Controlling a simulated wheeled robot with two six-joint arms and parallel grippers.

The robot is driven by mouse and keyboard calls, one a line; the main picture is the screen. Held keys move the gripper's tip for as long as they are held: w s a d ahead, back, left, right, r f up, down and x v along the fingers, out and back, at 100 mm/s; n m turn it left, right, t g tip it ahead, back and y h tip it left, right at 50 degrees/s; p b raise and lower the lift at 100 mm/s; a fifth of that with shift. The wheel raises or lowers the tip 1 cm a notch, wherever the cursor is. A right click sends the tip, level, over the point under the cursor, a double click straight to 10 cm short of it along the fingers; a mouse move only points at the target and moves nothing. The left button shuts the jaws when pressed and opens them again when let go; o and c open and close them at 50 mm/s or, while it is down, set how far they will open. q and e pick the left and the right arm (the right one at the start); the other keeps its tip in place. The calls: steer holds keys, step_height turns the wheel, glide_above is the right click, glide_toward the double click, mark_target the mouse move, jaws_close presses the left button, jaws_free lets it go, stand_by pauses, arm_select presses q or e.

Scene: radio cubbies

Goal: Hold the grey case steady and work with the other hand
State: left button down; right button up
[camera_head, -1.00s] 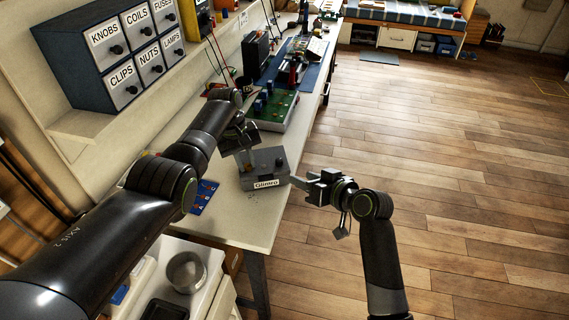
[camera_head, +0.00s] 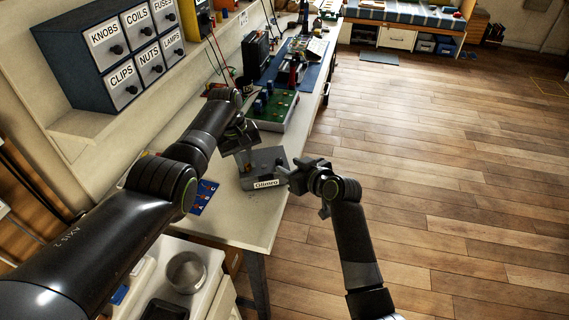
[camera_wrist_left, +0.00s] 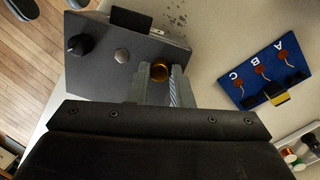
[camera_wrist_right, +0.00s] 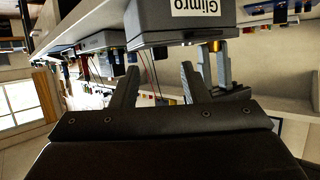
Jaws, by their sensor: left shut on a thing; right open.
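The grey case (camera_head: 268,158), labelled Glimro, sits on the bench near its front edge. My left gripper (camera_head: 243,160) reaches down at the case's left end. Its fingers (camera_wrist_left: 160,85) are shut around a copper-coloured post (camera_wrist_left: 159,71) there. My right gripper (camera_head: 290,174) is open and empty beside the case's right front corner. In the right wrist view its fingers (camera_wrist_right: 158,85) point toward the labelled case (camera_wrist_right: 175,22); contact cannot be told.
A blue card (camera_head: 204,196) marked A, B, C lies left of the case. A green board (camera_head: 275,108) lies behind it. Labelled drawers (camera_head: 125,50) stand on the shelf at left. A round metal bowl (camera_head: 186,271) stands at front left. The floor at right is clear.

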mark_target(281, 162)
steer(key=shift+x, duration=1.85)
jaws_close()
